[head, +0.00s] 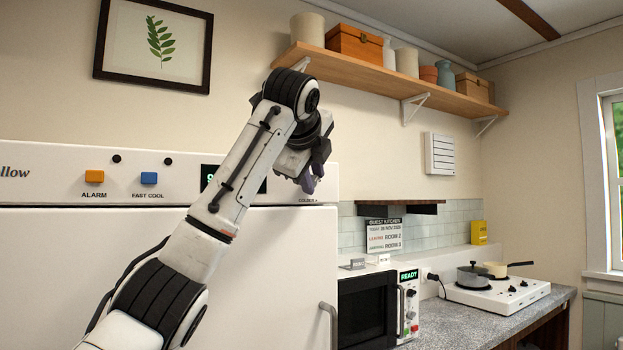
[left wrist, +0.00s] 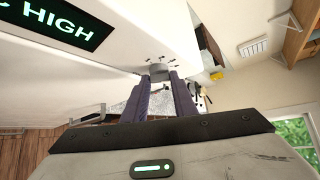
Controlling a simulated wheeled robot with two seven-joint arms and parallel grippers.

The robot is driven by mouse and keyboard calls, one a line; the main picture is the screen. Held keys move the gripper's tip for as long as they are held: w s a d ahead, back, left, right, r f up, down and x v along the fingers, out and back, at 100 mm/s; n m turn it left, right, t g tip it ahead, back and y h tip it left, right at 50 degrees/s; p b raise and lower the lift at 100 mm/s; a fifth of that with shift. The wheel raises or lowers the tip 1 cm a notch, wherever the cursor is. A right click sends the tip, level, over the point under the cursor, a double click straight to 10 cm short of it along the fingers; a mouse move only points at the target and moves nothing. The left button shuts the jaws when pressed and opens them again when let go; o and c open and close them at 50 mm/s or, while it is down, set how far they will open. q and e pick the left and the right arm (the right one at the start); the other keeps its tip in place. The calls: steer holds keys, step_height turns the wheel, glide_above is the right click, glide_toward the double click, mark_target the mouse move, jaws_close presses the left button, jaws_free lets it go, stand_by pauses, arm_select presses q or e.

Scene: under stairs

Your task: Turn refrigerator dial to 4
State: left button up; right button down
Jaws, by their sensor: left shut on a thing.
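The refrigerator (head: 260,250) is white and fills the lower left of the head view. Its top panel holds a dark display (head: 207,178), mostly hidden by my left arm. In the left wrist view the display (left wrist: 60,25) shows green letters ending in "HIGH". The dial (left wrist: 158,70) is a small grey knob on the panel with dark marks around it; in the head view my gripper hides it. My left gripper (head: 308,183) is at the panel's right end, above a "COLDER" label. In the left wrist view its dark fingers (left wrist: 164,82) are shut on the dial. The dial's number cannot be read.
An orange alarm button (head: 94,177) and a blue fast-cool button (head: 149,178) sit left on the panel. A microwave (head: 367,310) stands right of the refrigerator, with a hob (head: 498,295) beyond. A loaded wooden shelf (head: 385,75) hangs above.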

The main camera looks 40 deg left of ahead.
arm_select(q)
steer(key=shift+m+g, duration=0.3)
stand_by(0.5)
steer(key=o, duration=1)
steer(key=shift+o, duration=0.2)
steer(key=shift+r, duration=0.1)
steer(key=b+v, duration=0.1)
steer(key=v, duration=0.9)
steer(key=shift+d+b, duration=0.15)
steer(key=shift+b, duration=0.25)
